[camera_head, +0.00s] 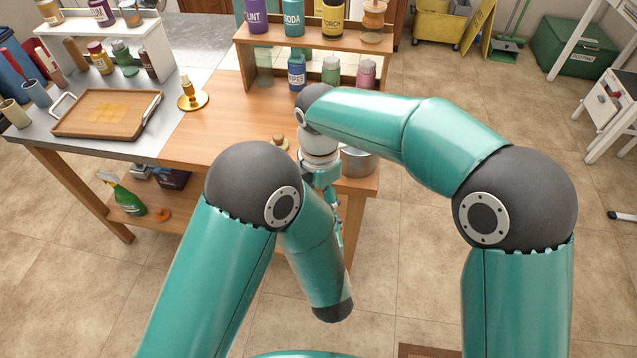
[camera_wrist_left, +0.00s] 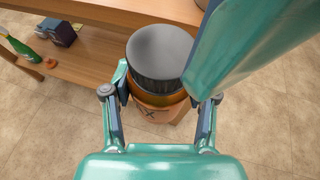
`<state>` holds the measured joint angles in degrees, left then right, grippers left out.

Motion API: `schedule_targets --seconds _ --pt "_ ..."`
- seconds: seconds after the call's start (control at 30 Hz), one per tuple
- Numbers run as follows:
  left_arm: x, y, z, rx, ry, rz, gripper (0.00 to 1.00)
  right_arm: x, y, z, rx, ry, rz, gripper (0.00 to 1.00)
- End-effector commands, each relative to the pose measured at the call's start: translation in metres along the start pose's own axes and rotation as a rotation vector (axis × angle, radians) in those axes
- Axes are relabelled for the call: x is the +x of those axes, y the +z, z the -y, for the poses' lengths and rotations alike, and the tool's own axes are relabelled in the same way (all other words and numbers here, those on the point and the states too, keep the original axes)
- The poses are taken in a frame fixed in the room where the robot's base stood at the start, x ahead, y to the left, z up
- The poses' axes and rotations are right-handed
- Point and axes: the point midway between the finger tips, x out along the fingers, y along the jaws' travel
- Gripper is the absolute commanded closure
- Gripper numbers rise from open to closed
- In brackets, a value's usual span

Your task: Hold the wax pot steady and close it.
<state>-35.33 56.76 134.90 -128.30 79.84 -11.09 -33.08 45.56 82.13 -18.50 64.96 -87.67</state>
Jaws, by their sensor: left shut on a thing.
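The wax pot (camera_wrist_left: 160,110) is an amber jar with a partly visible label, upright between the fingers of my left gripper (camera_wrist_left: 164,92). A dark grey ribbed lid (camera_wrist_left: 160,52) covers its top in the left wrist view; I cannot tell whether it is tight. My left gripper is shut on the pot, which is held off the floor in front of the bench.
A wooden bench (camera_head: 200,140) lies behind the pot. A metal pan (camera_head: 358,162) stands close on the right, and a small knobbed item (camera_head: 280,143) on the left. A brass candlestick (camera_head: 193,97), wooden tray (camera_head: 105,112) and bottle shelf (camera_head: 320,40) are farther back.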

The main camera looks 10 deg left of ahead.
Motion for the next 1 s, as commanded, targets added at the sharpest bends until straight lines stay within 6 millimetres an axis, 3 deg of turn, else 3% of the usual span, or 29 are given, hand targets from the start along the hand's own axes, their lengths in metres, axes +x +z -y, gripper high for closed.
schedule_targets --seconds 0.2,0.6,1.0 --pt "0.000 0.000 0.000 0.000 0.000 0.001 1.00 0.026 0.000 0.000 0.000 -0.002 0.000 0.32" --pt "0.000 0.000 0.000 0.000 0.000 0.001 1.00 0.033 0.000 0.000 0.000 0.001 0.000 0.32" --pt "0.000 0.000 0.000 0.000 -0.001 0.001 1.00 0.032 0.000 0.000 0.000 0.001 0.000 0.94"
